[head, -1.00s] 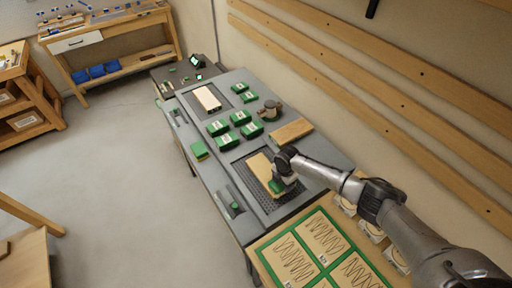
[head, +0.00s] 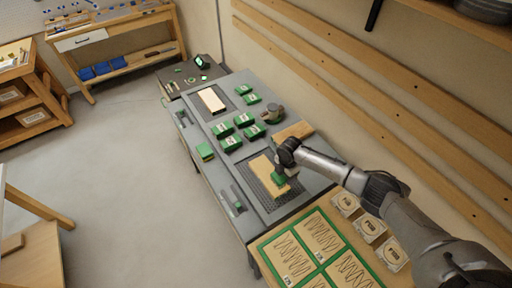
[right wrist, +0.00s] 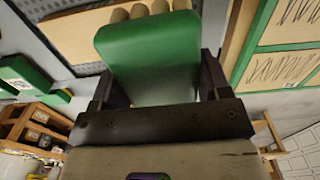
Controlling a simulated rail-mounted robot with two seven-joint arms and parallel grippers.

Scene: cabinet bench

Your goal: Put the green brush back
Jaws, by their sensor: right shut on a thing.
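My right gripper (head: 284,172) is shut on the green brush (head: 279,179). In the right wrist view the brush (right wrist: 150,62) is a green block between the two dark fingers (right wrist: 158,95), with several tan rounded tufts at its far edge. In the head view it is over the near half of a pale wooden board (head: 262,171), which lies on a dark perforated mat (head: 254,185). I cannot tell whether the brush touches the board. My left gripper is not in view.
The grey bench (head: 224,171) carries several green boxes (head: 243,120), a grey-brown tool (head: 272,113) and a wooden block (head: 293,132). A narrow recess (head: 237,200) lies along its left edge. A green-framed panel (head: 320,250) is at the near end. Floor at left is open.

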